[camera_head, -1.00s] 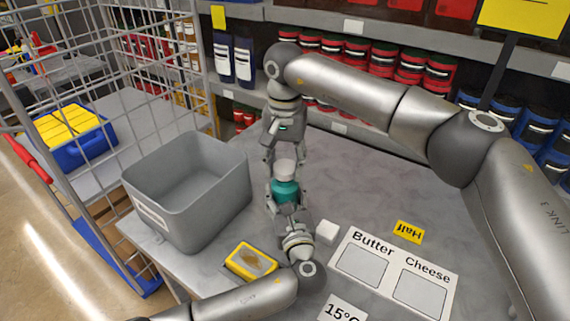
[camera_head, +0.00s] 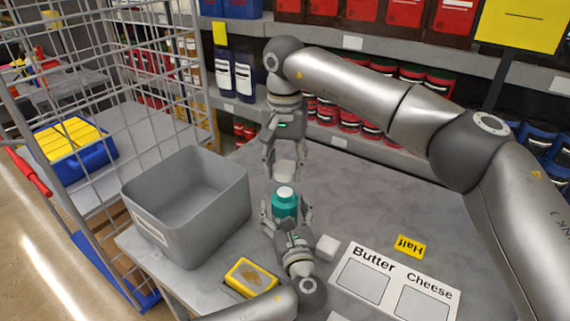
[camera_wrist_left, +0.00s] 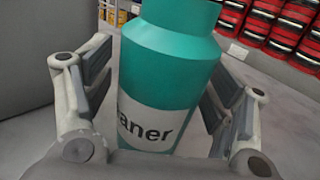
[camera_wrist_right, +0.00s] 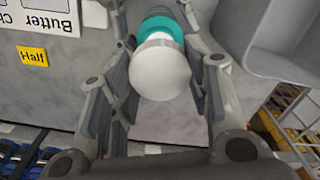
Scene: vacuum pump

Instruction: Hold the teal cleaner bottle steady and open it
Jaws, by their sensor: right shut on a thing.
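The teal cleaner bottle (camera_head: 285,208) stands upright on the grey table, its white neck showing on top. In the left wrist view the bottle (camera_wrist_left: 170,70) shows part of a white label reading "aner". My left gripper (camera_head: 287,214) is open around the bottle, with gaps between its fingers and the sides. The white cap (camera_head: 285,171) is apart from the bottle, above and behind it. My right gripper (camera_head: 284,160) is shut on this cap. In the right wrist view the cap (camera_wrist_right: 160,70) sits between the fingers, with the teal bottle (camera_wrist_right: 163,27) beyond it.
A grey bin (camera_head: 160,232) stands left of the bottle. A yellow box (camera_head: 251,279) and a small white block (camera_head: 327,247) lie near my left gripper. A Butter/Cheese board (camera_head: 395,285) and a yellow "Half" card (camera_head: 411,247) lie right. Stocked shelves stand behind.

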